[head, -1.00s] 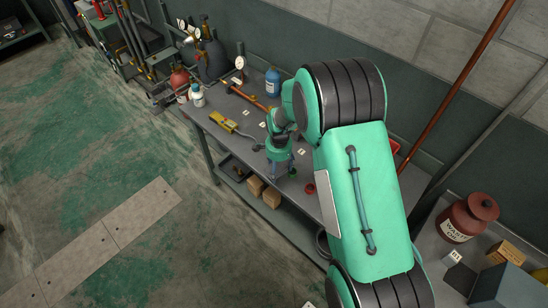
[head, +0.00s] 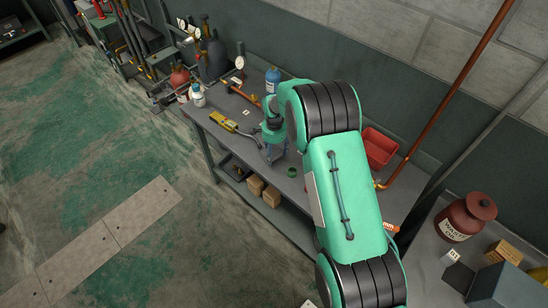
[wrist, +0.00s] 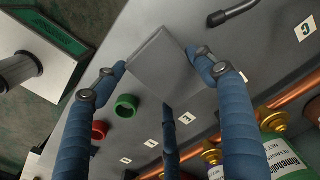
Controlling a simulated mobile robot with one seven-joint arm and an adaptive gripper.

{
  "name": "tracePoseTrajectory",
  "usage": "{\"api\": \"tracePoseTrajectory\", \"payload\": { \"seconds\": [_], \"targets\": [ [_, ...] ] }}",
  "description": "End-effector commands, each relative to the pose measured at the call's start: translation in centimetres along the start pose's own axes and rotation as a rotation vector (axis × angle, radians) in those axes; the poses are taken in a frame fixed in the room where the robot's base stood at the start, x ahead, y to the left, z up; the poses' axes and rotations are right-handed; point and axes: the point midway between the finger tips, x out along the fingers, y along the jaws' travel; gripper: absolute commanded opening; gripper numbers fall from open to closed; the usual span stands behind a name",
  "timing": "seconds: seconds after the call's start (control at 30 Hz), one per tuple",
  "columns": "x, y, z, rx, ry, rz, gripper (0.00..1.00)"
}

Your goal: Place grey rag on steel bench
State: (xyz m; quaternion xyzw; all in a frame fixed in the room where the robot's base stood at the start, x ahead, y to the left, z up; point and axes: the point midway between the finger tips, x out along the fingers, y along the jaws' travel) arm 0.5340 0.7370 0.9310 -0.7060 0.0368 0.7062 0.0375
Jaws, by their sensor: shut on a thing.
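My gripper (wrist: 160,64) has blue jointed fingers, and their tips are closed around a flat grey square piece, the grey rag (wrist: 162,62), in the wrist view. The rag's height over the bench is hard to judge. In the head view my gripper (head: 272,153) is over the steel bench (head: 240,103), left of my forearm; the rag cannot be made out clearly there. The bench's grey top (wrist: 215,20) lies behind the fingers in the wrist view.
A green ring (wrist: 127,105) and a red ring (wrist: 99,130) are on the bench near the fingers. A yellow tool (head: 224,122) and red bin (head: 379,148) are also there.

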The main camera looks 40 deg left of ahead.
Motion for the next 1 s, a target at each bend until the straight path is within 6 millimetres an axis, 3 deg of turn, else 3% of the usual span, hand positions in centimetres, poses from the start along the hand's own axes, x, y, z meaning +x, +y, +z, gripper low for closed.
{"api": "tracePoseTrajectory", "payload": {
  "seconds": [0.33, 0.7, 1.0],
  "targets": [
    [0.3, 0.0, 0.0, 0.000, 0.000, 0.000, 0.45],
    [3.0, 0.1, 0.1, 0.000, 0.000, 0.001, 0.45],
    [3.5, 0.1, 0.0, 0.000, 0.001, 0.000, 0.45]
  ]
}}
